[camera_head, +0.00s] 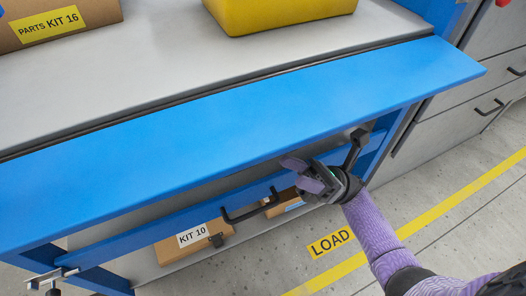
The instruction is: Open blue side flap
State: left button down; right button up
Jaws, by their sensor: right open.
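The blue side flap (250,110) is a long, flat blue panel along the front of the grey worktop. It looks roughly level with the top, with a dark gap along its back edge. My right gripper (300,178) is open and empty, just below the flap's front edge near its right end. A black bar handle (248,212) on a lower blue rail is to the left of the gripper; whether they touch cannot be told. A black lever-like part (357,143) is under the flap, behind my wrist.
A Kit 10 carton (190,240) is below. Grey drawers (460,105) stand at right; the floor there is clear.

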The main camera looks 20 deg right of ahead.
aim_at(259, 159)
jog(key=p+x, duration=0.1)
jog(key=x, duration=0.6)
jog(key=shift+a+r, duration=0.25)
jog(key=shift+r, duration=0.05)
jog(key=shift+a+r, duration=0.35)
jog(key=shift+a, duration=0.05)
jog(key=c, duration=0.6)
pick_arm(q)
jog(key=shift+w+a+r, duration=0.35)
jog(key=shift+w+r, duration=0.2)
jog(key=shift+r, duration=0.15)
pick_arm(e)
grip_shut()
pick_arm(q)
jog(key=shift+w+f, duration=0.1)
jog(key=shift+w, duration=0.15)
jog(key=shift+w+f, duration=0.1)
jog(key=shift+w, duration=0.15)
jog(key=shift+s, duration=0.35)
